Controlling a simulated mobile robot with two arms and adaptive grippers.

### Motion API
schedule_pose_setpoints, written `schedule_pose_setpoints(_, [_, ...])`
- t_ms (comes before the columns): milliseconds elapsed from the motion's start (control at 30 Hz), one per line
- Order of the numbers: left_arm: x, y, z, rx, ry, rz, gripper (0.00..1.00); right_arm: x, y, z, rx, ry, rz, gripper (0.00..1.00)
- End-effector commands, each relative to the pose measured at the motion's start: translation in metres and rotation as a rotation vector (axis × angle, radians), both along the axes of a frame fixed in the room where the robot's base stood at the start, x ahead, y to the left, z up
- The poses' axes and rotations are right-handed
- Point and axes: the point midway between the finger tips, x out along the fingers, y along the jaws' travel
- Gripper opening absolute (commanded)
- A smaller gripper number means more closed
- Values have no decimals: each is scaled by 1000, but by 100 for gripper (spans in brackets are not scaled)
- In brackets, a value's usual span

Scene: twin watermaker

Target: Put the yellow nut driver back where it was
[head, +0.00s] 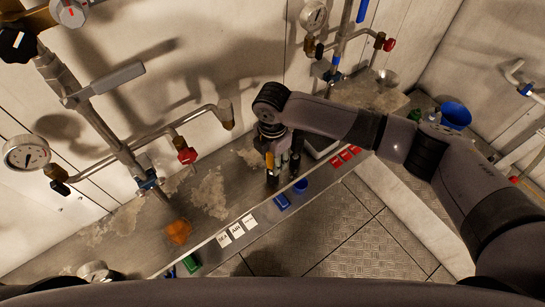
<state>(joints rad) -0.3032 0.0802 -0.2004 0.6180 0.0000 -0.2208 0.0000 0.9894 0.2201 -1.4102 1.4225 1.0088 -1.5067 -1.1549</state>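My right gripper (283,166) points down over the grey bench ledge (215,215), near its front edge. A small yellow piece, which looks like the yellow nut driver (269,160), shows upright right at the gripper's left side. A slim green piece (284,158) shows beside it. The dark fingers and these pieces overlap in the view, so I cannot tell whether the fingers close on the yellow piece or only stand beside it. Its lower end is hidden. My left gripper is not in view.
Blue pieces (281,202), red blocks (345,157) and white label cards (237,231) line the ledge's front edge. An orange lump (178,231) lies at left. Pipes with a red-handled valve (187,155) and gauge (27,153) jut out from the wall. A blue bucket (456,115) stands at right.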

Motion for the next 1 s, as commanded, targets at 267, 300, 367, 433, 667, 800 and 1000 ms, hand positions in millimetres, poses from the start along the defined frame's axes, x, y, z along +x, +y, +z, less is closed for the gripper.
schedule_pose_setpoints(267, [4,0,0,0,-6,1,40,0,0,0,0,0,0,46])
schedule_pose_setpoints(300, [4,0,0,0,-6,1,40,0,0,0,0,0,0,46])
schedule_pose_setpoints(367, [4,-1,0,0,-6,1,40,0,0,1,0,0,0,46])
schedule_pose_setpoints(433, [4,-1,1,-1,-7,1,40,0,0,3,0,0,0,46])
schedule_pose_setpoints(667, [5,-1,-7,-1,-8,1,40,1,0,34,2,-4,2,46])
schedule_pose_setpoints(800, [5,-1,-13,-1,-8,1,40,1,0,66,3,-4,2,46])
schedule_pose_setpoints(1000, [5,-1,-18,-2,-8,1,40,1,1,102,2,-2,1,46])
